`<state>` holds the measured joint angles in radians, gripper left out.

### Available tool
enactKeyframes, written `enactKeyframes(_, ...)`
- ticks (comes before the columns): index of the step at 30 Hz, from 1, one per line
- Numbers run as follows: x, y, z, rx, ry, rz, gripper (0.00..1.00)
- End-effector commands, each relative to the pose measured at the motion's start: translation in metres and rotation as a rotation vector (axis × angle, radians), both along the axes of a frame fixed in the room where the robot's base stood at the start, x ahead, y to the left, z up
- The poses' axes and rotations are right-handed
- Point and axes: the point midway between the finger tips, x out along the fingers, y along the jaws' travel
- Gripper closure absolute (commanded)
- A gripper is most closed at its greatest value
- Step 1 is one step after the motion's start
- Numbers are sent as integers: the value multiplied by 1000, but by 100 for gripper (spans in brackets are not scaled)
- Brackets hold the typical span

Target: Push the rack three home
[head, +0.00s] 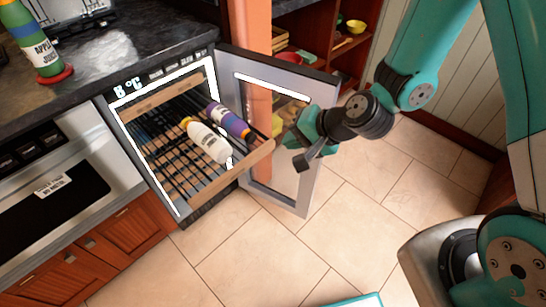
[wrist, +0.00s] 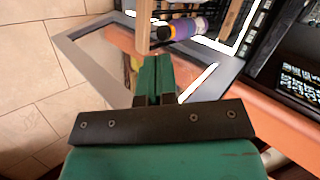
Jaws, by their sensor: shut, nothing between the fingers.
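A wooden-fronted rack (head: 235,173) is pulled out of a lit cooler (head: 162,112). A white bottle (head: 208,141) and a purple bottle (head: 229,121) lie on it. I cannot read a number on the rack. My gripper (head: 303,163) is shut and empty, to the right of the rack's front, beside the open glass door. In the wrist view the closed fingertips (wrist: 154,68) point toward the rack's wooden front (wrist: 143,28), with the purple bottle (wrist: 184,28) just beyond. Whether they touch the wood is unclear.
The cooler's glass door (head: 276,120) stands open on the right, close to my gripper. Another wooden rack front (head: 160,93) sits inside at the top. A juice bottle (head: 36,47) stands on the counter. The tiled floor (head: 250,250) in front is mostly clear.

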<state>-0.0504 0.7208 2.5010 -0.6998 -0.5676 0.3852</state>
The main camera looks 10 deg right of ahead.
Motion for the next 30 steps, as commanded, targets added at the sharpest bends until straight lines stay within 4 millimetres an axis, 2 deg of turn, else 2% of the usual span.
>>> enactKeyframes(1, 2, -9, -29, 17, 25, -85, 100)
enactKeyframes(3, 7, -20, -52, 38, 36, -194, 100)
enactKeyframes(6, 9, -31, -74, 55, 46, -300, 100)
enactKeyframes(9, 10, -38, -84, 61, 48, -357, 100)
enactKeyframes(13, 16, -36, -92, 62, 46, -371, 100)
enactKeyframes(17, 29, -26, -106, 63, 46, -368, 100)
enactKeyframes(27, 72, 4, -156, 62, 44, -368, 100)
enactKeyframes(30, 87, 13, -151, 63, 42, -366, 100)
